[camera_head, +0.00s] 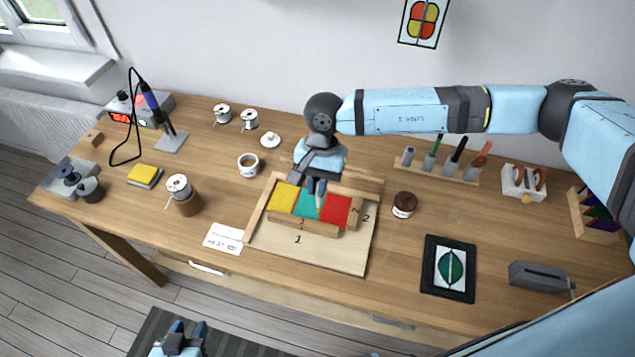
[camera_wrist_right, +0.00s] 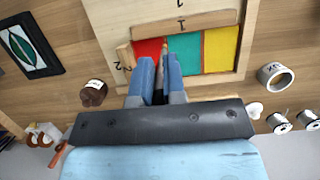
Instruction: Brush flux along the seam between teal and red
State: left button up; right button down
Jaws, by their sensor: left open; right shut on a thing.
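The red glass (camera_head: 336,212) and teal glass (camera_head: 307,204) lie side by side in a wooden frame on a board (camera_head: 345,258), with the yellow glass (camera_head: 284,196) left of the teal. My right gripper (camera_head: 317,187) is above the teal and red pieces, fingers pointing down. In the right wrist view my right gripper (camera_wrist_right: 160,75) is shut on a slim brush (camera_wrist_right: 164,62). The brush tip is over the teal-red seam; I cannot tell if it touches the glass. My left gripper (camera_head: 180,340) is open and empty, at the bottom edge, off the table.
A tool rack (camera_head: 437,168) and dark-framed picture (camera_head: 448,268) are right.

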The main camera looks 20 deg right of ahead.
jog(key=shift+w, duration=0.1)
jog(key=shift+w, duration=0.3)
jog(key=w+d+y, duration=0.3)
jog(key=w+d, duration=0.3)
jog(key=d, duration=0.1)
jog(key=s+a+f, duration=0.4)
jog(key=s, duration=0.3)
jog(key=shift+a, duration=0.15)
dwell(0.5)
jog(key=shift+f+b, duration=0.1)
jog(key=shift+b, duration=0.3)
dwell(0.3)
jog(key=shift+b, duration=0.35)
